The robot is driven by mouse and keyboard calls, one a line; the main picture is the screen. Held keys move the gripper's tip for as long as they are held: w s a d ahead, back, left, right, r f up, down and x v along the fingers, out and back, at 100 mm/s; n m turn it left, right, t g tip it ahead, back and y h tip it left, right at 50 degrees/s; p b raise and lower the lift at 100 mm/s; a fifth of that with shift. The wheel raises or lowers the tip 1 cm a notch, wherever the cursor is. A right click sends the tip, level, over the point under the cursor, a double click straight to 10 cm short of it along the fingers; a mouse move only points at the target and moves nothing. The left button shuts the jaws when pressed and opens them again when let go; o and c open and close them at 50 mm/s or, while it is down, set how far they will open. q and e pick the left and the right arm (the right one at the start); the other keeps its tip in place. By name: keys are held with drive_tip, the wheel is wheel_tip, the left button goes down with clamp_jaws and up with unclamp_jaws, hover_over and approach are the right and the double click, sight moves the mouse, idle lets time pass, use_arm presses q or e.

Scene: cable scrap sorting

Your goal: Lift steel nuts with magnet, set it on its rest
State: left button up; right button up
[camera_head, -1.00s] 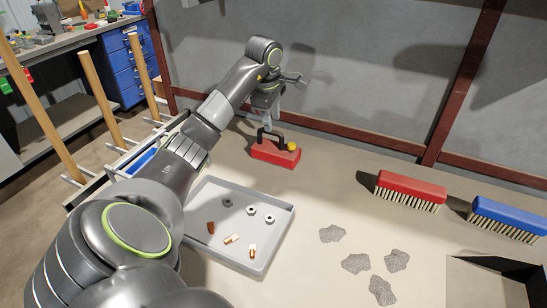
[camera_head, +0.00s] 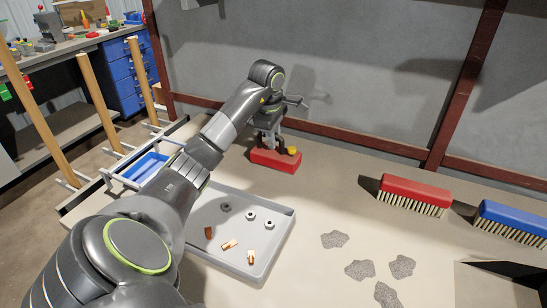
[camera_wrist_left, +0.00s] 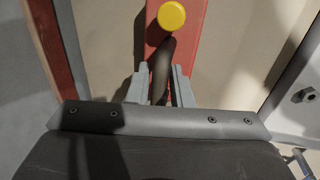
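The magnet is a red block (camera_head: 272,161) with a dark arched handle and a yellow knob (camera_head: 293,150), standing on the table near the back wall. My left gripper (camera_head: 268,143) is down at the handle. In the left wrist view the two fingers (camera_wrist_left: 161,88) stand on either side of the dark handle (camera_wrist_left: 162,66); whether they press on it I cannot tell. Three steel nuts (camera_head: 250,215) lie in the grey tray (camera_head: 279,235), apart from the magnet. No separate rest can be made out. My right gripper is not in view.
Copper pieces (camera_head: 229,244) lie in the tray with the nuts. A blue bin (camera_head: 145,167) is left of my arm. A red brush (camera_head: 413,192) and a blue brush (camera_head: 512,218) stand on the right. Several grey flakes (camera_head: 359,269) lie on the table.

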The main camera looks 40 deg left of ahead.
use_arm(q)
clamp_jaws()
drive_tip(key=shift+r, duration=0.1)
idle(1.0)
